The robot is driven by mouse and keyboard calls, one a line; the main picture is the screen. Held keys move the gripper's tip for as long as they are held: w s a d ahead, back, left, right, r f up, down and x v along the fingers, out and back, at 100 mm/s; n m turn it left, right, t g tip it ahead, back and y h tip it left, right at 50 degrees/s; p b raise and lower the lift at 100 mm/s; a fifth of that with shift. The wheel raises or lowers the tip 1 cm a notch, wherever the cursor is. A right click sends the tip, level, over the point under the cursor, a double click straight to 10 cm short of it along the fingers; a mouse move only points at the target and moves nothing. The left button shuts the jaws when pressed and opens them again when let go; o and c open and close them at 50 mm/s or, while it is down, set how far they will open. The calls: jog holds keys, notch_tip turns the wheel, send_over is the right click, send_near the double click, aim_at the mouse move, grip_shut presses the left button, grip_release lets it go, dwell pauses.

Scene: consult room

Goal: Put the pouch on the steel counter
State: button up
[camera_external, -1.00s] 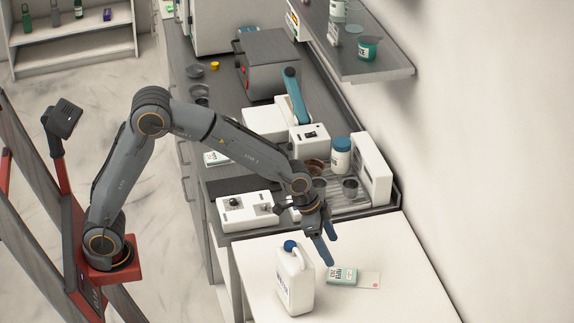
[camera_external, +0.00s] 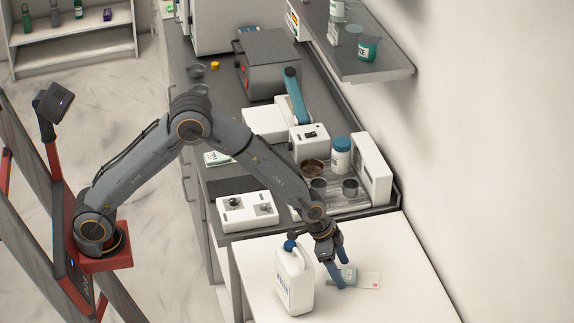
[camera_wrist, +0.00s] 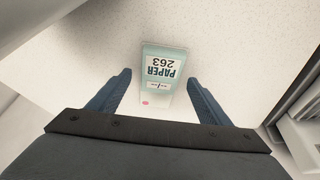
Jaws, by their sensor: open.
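The pouch (camera_external: 349,275) is a flat pale green and white packet on the white table. It also shows in the wrist view (camera_wrist: 164,68), labelled "PAPER 263", upside down in the picture. A whitish strip with a pink dot (camera_external: 370,280) extends from it; I cannot tell whether it is part of the pouch. My gripper (camera_external: 342,275) is low over the table at the pouch, its blue fingers open. In the wrist view the fingertips (camera_wrist: 160,80) stand on either side of the pouch, apart from it. The grey steel counter (camera_external: 226,90) lies behind the white table.
A white jug with a blue cap (camera_external: 295,280) stands close left of my gripper. The counter holds a white control box (camera_external: 247,210), a blue-lidded jar (camera_external: 340,155), dark cups and machines. A wall runs along the right.

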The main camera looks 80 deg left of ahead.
jog(key=shift+w+f, duration=0.15)
jog(key=shift+f, duration=0.25)
jog(key=c, duration=1.1)
jog(key=shift+c, duration=0.2)
